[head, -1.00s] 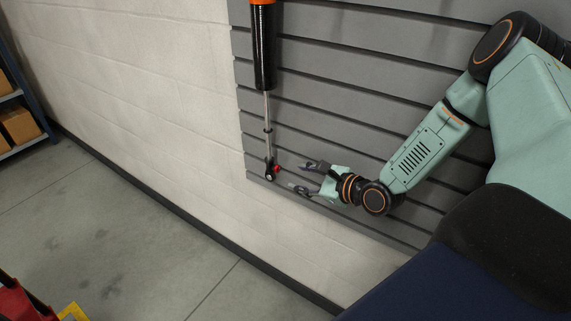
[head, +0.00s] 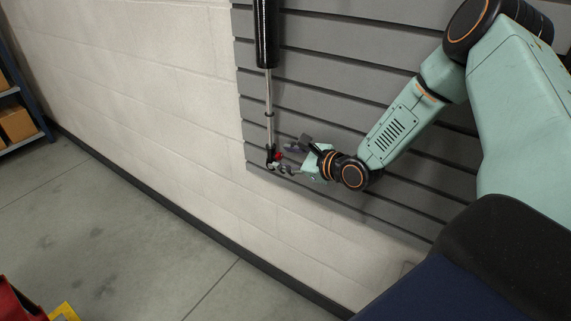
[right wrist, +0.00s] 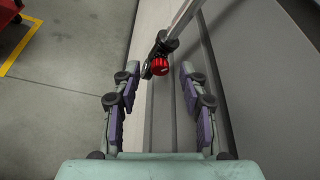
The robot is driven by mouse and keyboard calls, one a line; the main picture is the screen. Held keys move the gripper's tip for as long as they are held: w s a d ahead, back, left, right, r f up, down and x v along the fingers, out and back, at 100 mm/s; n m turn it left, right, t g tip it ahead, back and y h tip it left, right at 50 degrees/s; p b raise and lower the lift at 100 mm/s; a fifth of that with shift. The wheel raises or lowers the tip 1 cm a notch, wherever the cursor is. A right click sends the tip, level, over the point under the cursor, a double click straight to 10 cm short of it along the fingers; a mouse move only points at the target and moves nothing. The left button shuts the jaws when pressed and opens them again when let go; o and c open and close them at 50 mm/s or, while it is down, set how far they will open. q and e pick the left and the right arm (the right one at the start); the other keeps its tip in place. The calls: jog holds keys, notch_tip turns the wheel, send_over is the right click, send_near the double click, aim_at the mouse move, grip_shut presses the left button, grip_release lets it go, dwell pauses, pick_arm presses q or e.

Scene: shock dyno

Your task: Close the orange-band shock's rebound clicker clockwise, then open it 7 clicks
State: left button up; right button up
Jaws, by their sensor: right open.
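The shock (head: 267,40) hangs against the grey slatted wall panel, its black body above and its silver shaft (head: 269,95) below. Its orange band is out of the head view now. The red rebound clicker (head: 278,156) sits at the shaft's lower end and shows as a ribbed red knob in the right wrist view (right wrist: 159,67). My right gripper (head: 286,158) is open close to the right of the knob. In the right wrist view the knob lies ahead, between the lines of the two open fingers (right wrist: 160,85), apart from both. My left gripper is not in view.
The slatted panel (head: 345,75) lies behind the shock and my right arm. A pale block wall (head: 150,80) is to the left. The grey floor (head: 110,230) is open. A shelf with boxes (head: 18,124) stands at far left, and a red object (head: 18,302) at lower left.

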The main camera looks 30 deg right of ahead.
jog(key=shift+w+a, duration=0.15)
jog(key=shift+w, duration=0.1)
jog(key=shift+c, duration=0.4)
grip_shut()
